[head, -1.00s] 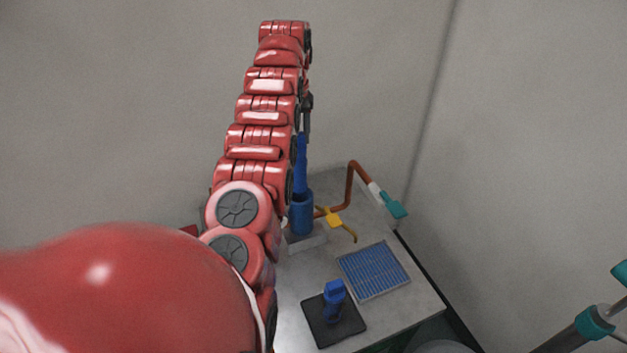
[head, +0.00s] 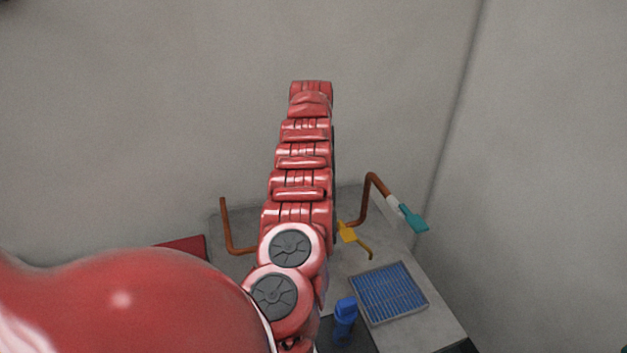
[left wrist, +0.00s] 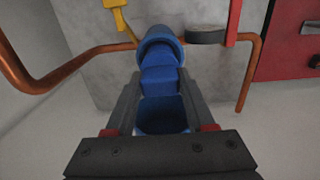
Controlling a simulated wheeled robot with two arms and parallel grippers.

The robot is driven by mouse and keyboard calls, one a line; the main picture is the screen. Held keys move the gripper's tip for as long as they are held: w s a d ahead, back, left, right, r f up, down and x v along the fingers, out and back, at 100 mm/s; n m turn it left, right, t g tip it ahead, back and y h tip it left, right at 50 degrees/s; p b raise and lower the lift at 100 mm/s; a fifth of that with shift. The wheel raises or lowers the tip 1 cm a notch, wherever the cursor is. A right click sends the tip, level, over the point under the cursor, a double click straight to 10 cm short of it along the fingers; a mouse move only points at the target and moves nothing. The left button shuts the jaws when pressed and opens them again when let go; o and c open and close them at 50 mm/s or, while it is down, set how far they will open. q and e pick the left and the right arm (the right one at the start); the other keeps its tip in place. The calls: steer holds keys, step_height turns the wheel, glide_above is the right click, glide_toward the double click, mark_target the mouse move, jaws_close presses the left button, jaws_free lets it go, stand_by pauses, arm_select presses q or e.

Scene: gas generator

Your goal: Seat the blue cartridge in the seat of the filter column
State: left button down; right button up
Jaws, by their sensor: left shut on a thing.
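My left gripper (left wrist: 161,90) is shut on the blue cartridge (left wrist: 160,112) in the left wrist view. The cartridge has stepped blue faces between the dark fingers. A round blue cylinder end (left wrist: 158,42) lies beyond the fingertips; I cannot tell whether it belongs to the cartridge or the filter column, or whether it is seated. In the head view my red left arm (head: 298,210) hides the gripper, the held cartridge and the column's place. A second blue piece (head: 344,320) stands upright on a black pad (head: 359,340). My right gripper is not in view.
Copper pipes (head: 226,225) stand on the grey table, with a yellow handle (head: 347,232) and a teal handle (head: 411,218). A blue grid panel (head: 388,292) lies at the right. A red box (left wrist: 290,45) and a black disc (left wrist: 208,36) show in the wrist view.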

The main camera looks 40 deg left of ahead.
arm_select(q)
step_height(320, 180, down, 4)
steer(key=shift+r+p, duration=0.25)
steer(key=shift+p, duration=0.6)
steer(key=shift+f, duration=0.5)
steer(key=shift+f+b, duration=0.2)
steer(key=shift+b, duration=0.1)
steer(key=shift+c, duration=1.3)
jaws_free()
steer(key=shift+r, duration=0.1)
